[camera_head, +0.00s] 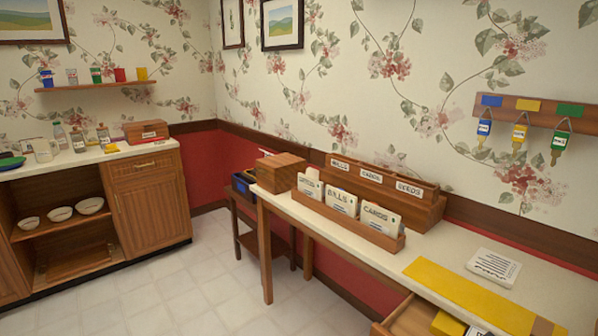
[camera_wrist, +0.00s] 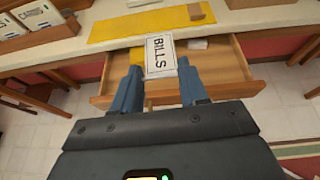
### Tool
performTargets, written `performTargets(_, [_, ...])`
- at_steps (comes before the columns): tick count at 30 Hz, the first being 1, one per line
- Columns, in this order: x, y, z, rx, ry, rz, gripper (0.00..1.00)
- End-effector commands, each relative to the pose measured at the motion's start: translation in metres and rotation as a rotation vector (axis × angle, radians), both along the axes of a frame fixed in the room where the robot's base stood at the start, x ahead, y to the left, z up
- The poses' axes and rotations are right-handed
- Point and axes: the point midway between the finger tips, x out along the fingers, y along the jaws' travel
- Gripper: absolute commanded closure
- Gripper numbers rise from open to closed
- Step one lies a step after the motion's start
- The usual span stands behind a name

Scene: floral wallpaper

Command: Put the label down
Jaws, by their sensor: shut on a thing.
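The label is a white card (camera_wrist: 160,54) with a black border and the word BILLS. In the wrist view it is between the two blue-grey fingertips of my gripper (camera_wrist: 158,86), which is shut on it. The label is over the open wooden drawer (camera_wrist: 232,66) under the table; its height above the drawer bottom is hard to tell. In the head view only part of the drawer (camera_head: 405,318) shows at the bottom edge, and I cannot make out my gripper there.
A yellow mat (camera_head: 470,297) lies on the white table (camera_head: 420,255), with a brown block (camera_wrist: 200,11) on it. A wooden card tray (camera_head: 350,226) stands left of it, before a sorter (camera_head: 420,205) marked BILLS, CARDS, SEEDS. A written sheet (camera_head: 493,266) lies at the right.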

Motion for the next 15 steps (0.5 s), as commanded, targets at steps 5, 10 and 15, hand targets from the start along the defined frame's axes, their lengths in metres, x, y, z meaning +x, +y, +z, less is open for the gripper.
performTargets(5, [0.006, 0.008, -0.016, -0.001, 0.003, 0.080, 0.85])
performTargets(10, [0.011, 0.018, -0.035, -0.001, 0.004, 0.178, 0.85])
performTargets(15, [0.016, 0.032, -0.060, -0.001, 0.006, 0.306, 0.85])
